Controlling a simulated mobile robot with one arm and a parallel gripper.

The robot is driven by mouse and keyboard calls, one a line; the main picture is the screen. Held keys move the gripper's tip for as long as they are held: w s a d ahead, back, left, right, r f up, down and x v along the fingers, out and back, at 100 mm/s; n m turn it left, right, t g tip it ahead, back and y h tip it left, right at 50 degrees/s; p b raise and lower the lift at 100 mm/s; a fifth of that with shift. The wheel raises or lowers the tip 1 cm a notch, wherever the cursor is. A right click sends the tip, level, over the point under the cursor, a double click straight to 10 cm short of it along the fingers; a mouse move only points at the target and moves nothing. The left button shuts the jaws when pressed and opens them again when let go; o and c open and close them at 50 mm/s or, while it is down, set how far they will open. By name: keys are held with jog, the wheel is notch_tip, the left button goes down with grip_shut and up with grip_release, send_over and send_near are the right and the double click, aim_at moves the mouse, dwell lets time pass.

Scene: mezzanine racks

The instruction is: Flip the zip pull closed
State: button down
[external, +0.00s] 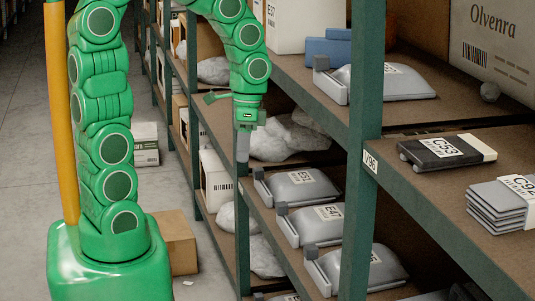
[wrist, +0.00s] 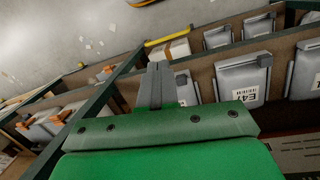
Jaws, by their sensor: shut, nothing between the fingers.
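My gripper (external: 243,155) is shut and empty, pointing down in front of the rack's shelf edge. In the wrist view its fingers (wrist: 159,68) are together. Grey pouches with white labels lie on the middle shelf, one (external: 298,186) just below and right of my gripper and another (external: 322,224) nearer. Each has a small dark grey block at its front corner, such as this one (external: 258,173), which may be the zip pull. My gripper appears apart from them. I cannot tell which pull is meant.
A green rack post (external: 362,130) stands right of my gripper. A grey pouch (external: 385,82) and a blue bin (external: 330,48) sit on the upper shelf. The aisle floor (external: 25,150) at left is mostly clear, with a cardboard box (external: 178,243) by the rack.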

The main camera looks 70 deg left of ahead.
aim_at(311, 252)
jog(key=w+a+f+t+h, duration=0.1)
jog(key=w+a+f+t, duration=0.1)
jog(key=f, duration=0.4)
jog(key=w+a+f+t+h, duration=0.2)
jog(key=w+a+f, duration=0.2)
jog(key=w+f, duration=0.2)
jog(key=w+a+f+n+t+h, duration=0.1)
jog(key=w+a+f+t, duration=0.1)
jog(key=w+a+f, duration=0.2)
jog(key=shift+w+f, duration=0.2)
jog(key=shift+f, duration=1)
jog(key=x, duration=1)
jog(key=shift+d, duration=0.3)
jog(key=d, duration=0.2)
jog(key=shift+d, duration=0.95)
